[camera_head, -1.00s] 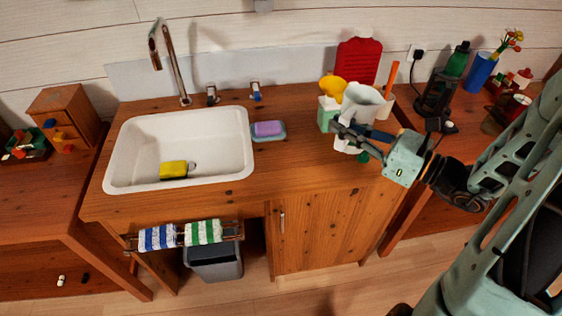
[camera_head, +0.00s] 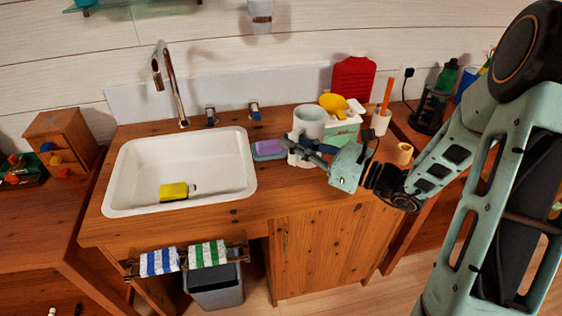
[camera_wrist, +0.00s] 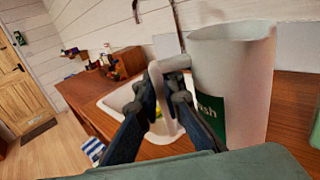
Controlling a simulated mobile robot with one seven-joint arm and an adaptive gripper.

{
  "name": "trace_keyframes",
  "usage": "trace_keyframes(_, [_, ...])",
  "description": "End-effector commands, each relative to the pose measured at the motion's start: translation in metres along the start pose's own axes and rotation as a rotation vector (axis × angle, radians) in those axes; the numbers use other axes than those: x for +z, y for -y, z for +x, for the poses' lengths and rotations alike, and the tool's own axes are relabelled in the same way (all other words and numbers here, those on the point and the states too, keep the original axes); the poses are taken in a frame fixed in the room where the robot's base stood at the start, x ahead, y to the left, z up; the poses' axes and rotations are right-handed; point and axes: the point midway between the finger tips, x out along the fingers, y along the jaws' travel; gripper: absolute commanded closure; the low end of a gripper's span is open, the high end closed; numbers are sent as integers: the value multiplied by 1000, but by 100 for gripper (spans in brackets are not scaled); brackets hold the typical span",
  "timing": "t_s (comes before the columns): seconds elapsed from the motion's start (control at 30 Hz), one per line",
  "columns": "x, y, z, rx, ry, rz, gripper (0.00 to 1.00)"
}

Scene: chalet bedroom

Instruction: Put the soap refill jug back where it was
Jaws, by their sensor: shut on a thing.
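The soap refill jug (camera_head: 309,121) is white and upright at the right of the sink, close to the purple sponge's dish. In the wrist view the jug (camera_wrist: 243,85) fills the right side and shows part of a green label. My gripper (camera_head: 292,143) is shut on the jug's handle, which shows between the fingers (camera_wrist: 168,92) in the wrist view. The fingers hide part of the jug in the head view. I cannot tell whether its base touches the counter.
A purple sponge (camera_head: 268,147) lies left of the jug by the white sink (camera_head: 120,180). Behind and right stand a pale green box (camera_head: 345,133) with a yellow item (camera_head: 333,103), a red bottle (camera_head: 353,80) and a cup (camera_head: 380,122). Open counter (camera_head: 270,195) lies in front.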

Motion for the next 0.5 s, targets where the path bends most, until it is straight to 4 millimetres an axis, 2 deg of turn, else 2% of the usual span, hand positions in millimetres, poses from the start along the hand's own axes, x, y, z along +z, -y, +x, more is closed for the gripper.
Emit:
trace_keyframes(0.03, [-11, 2, 8, 3, 2, 3, 100])
trace_keyframes(0.2, [-37, 8, 28, 3, 2, 2, 100])
trace_keyframes(0.5, [-57, 14, 44, 2, 2, 0, 100])
